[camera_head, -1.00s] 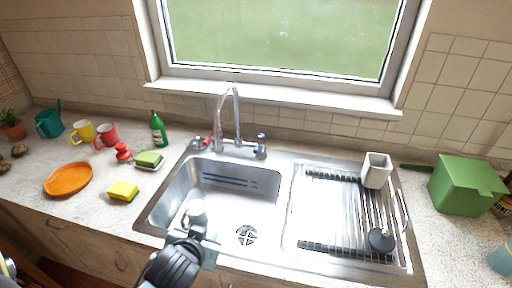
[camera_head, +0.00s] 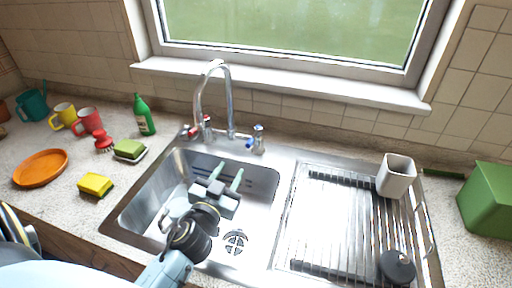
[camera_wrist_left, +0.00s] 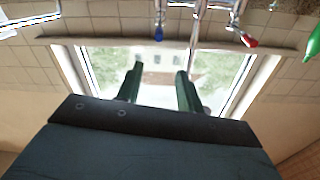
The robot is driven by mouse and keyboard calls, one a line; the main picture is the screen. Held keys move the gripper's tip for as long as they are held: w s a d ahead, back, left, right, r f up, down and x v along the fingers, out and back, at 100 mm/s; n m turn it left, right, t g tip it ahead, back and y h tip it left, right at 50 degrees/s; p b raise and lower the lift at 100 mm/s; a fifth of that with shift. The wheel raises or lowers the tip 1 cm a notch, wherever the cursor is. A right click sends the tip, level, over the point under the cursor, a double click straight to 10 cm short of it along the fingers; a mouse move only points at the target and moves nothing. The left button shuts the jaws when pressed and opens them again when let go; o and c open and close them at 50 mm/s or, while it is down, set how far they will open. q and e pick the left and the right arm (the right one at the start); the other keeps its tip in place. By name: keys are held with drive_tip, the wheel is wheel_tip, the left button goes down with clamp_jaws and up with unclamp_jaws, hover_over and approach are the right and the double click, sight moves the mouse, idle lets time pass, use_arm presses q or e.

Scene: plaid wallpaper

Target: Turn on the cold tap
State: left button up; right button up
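The cold tap (camera_head: 255,142) has a blue-marked handle and stands at the right of the chrome faucet (camera_head: 229,100) behind the sink. The red-marked hot tap (camera_head: 192,131) is on the left. In the left wrist view, which looks upside down, the cold tap (camera_wrist_left: 159,36) shows above the fingers and the hot tap (camera_wrist_left: 248,40) lies to its right. My left gripper (camera_head: 227,176) is over the left sink basin, in front of the taps and apart from them. Its two green fingers (camera_wrist_left: 158,88) are spread with nothing between them. My right gripper is not in view.
A pale object (camera_head: 174,212) in the basin is partly hidden by my arm. A white cup (camera_head: 396,176) and a dark round lid (camera_head: 397,266) are on the drainer (camera_head: 320,215). Sponges, mugs, an orange plate (camera_head: 41,167) and a green bottle (camera_head: 144,115) stand left.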

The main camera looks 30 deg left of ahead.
sight(247, 145)
use_arm(q)
drive_tip(key=x, duration=0.4)
drive_tip(key=f+x, duration=0.1)
drive_tip(key=x, duration=0.8)
drive_tip(key=shift+w+d+f+p, duration=0.1)
drive_tip(key=shift+f+p, duration=0.1)
drive_tip(key=shift+p, duration=0.15)
drive_tip(key=shift+w, duration=0.7)
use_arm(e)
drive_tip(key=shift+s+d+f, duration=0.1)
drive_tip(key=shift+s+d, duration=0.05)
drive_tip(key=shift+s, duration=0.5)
use_arm(q)
clamp_jaws()
